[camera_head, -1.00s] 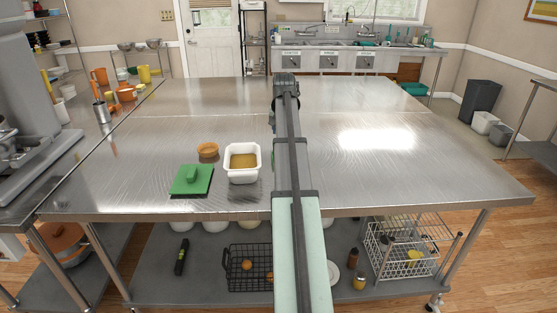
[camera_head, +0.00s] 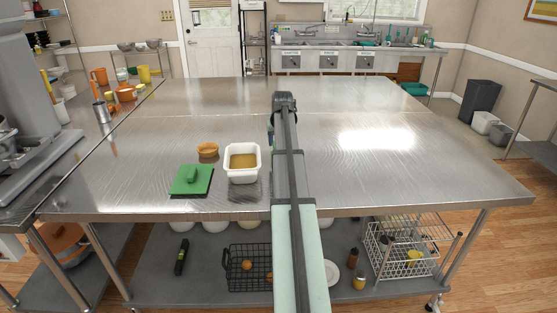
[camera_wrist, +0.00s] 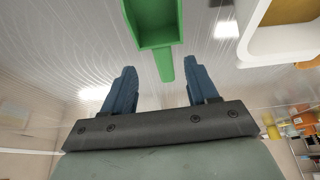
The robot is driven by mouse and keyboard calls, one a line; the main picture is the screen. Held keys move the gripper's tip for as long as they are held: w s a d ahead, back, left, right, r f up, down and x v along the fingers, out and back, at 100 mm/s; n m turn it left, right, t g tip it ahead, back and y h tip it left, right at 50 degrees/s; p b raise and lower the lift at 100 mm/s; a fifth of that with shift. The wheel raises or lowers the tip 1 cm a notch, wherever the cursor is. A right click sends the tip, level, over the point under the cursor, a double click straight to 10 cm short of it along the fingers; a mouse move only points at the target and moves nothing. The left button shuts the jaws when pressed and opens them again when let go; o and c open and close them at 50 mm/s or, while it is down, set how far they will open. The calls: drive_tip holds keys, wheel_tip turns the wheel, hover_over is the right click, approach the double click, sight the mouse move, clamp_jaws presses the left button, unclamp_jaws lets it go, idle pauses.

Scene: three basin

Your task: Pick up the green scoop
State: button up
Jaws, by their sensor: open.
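The green scoop (camera_wrist: 156,25) shows at the top middle of the wrist view. Its open hollow faces the camera, and its short handle points down toward my gripper (camera_wrist: 160,72). My gripper is open, with its two blue fingers apart and nothing between them that I can see held. The handle's end appears centred between the fingertips, but I cannot tell the depth gap. In the head view my arm hides most of the scoop's area; only a small green sliver shows at the arm's left edge.
A white tub (camera_head: 242,177) with brownish contents stands close beside the scoop, also in the wrist view (camera_wrist: 285,42). The steel table (camera_head: 430,175) is clear on the right.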

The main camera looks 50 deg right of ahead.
drive_tip(key=shift+w+x, duration=0.15)
drive_tip(key=shift+x, duration=1.4)
drive_tip(key=shift+w+x, duration=0.15)
drive_tip(key=shift+x, duration=1.45)
drive_tip(key=shift+r, duration=0.1)
drive_tip(key=shift+c, duration=0.2)
clamp_jaws()
